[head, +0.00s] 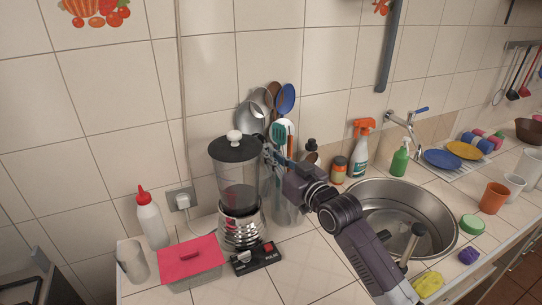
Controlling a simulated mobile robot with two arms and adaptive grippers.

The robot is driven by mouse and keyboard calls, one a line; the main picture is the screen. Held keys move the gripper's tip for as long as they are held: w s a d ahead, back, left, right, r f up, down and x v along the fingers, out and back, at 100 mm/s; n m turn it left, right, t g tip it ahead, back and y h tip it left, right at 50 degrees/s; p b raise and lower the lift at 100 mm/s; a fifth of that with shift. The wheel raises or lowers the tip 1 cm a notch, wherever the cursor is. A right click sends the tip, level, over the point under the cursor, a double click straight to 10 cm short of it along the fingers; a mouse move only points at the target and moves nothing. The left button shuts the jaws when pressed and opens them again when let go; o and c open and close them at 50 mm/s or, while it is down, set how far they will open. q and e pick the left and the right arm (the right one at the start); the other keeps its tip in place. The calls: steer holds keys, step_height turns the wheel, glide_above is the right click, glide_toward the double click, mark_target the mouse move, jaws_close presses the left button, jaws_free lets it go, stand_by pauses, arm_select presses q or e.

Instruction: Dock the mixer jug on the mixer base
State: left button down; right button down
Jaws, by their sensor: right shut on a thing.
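The mixer jug (236,178) is clear, with a black lid and a white knob, and stands upright. Its dark bottom collar is directly over the silver mixer base (241,232), which has a black control panel in front. The collar looks at or very close to the top of the base; I cannot tell whether it is fully seated. My right gripper (270,153) comes in from the right and is shut on the jug at its right, handle side; the fingers hide most of the handle. My left gripper is not in view.
A utensil holder (287,208) with spoons and spatulas stands close behind my right gripper. A pink-lidded box (191,262) and a white bottle with red cap (152,219) are left of the base. The sink (400,215) is right.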

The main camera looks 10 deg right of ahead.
steer(key=shift+f+b, duration=0.3)
steer(key=shift+f, duration=0.15)
steer(key=c, duration=2.3)
jaws_free()
steer(key=shift+c, duration=0.2)
steer(key=shift+s+f, duration=0.1)
steer(key=shift+f, duration=0.1)
steer(key=p+v, duration=0.4)
steer(key=v, duration=0.7)
